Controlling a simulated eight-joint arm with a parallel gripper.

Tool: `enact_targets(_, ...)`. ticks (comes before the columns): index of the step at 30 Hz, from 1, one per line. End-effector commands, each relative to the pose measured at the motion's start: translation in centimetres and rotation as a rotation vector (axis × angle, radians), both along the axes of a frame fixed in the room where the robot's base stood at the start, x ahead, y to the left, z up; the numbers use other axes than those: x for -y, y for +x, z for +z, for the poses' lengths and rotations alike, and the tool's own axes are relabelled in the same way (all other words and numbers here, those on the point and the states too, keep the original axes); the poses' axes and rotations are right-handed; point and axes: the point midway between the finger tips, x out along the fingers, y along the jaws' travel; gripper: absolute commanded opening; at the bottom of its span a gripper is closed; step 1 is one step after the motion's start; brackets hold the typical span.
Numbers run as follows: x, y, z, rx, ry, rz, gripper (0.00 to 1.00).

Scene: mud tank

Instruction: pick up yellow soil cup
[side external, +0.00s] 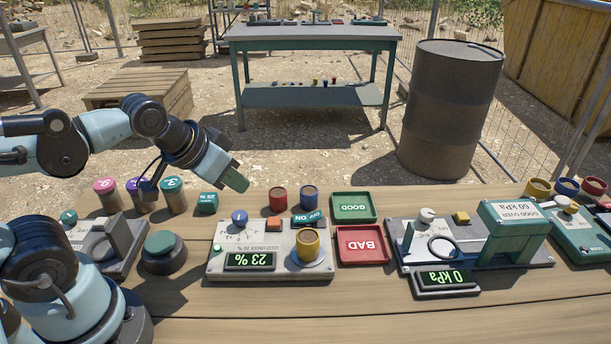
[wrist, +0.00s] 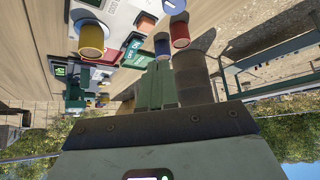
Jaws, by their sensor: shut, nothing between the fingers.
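A yellow soil cup (side external: 308,243) stands upright on the round pad of a white tester (side external: 225,262) whose display shows 23 %. In the wrist view this yellow cup (wrist: 90,38) is at the upper left. My gripper (side external: 238,183) is shut and empty, in the air above and to the left of the cup, well apart from it. In the wrist view its green fingers (wrist: 156,88) are together and point up the picture. A second yellow cup (side external: 538,188) stands at the far right of the table.
A red cup (side external: 278,199) and a blue cup (side external: 309,198) stand behind the tester. A green GOOD tray (side external: 354,207) and a red BAD tray (side external: 363,246) lie to its right. A press (side external: 510,235) stands further right. Front planks are bare.

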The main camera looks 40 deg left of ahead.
Motion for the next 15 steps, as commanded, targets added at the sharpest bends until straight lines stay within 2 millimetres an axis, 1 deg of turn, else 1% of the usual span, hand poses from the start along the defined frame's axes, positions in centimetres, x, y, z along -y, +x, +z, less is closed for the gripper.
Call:
enact_targets(13, 0.00, 0.00, 0.00, 0.000, 0.000, 0.000, 0.00)
enact_targets(14, 0.00, 0.00, 0.00, 0.000, 0.000, 0.000, 0.02)
enact_targets(15, 0.00, 0.00, 0.00, 0.000, 0.000, 0.000, 0.08)
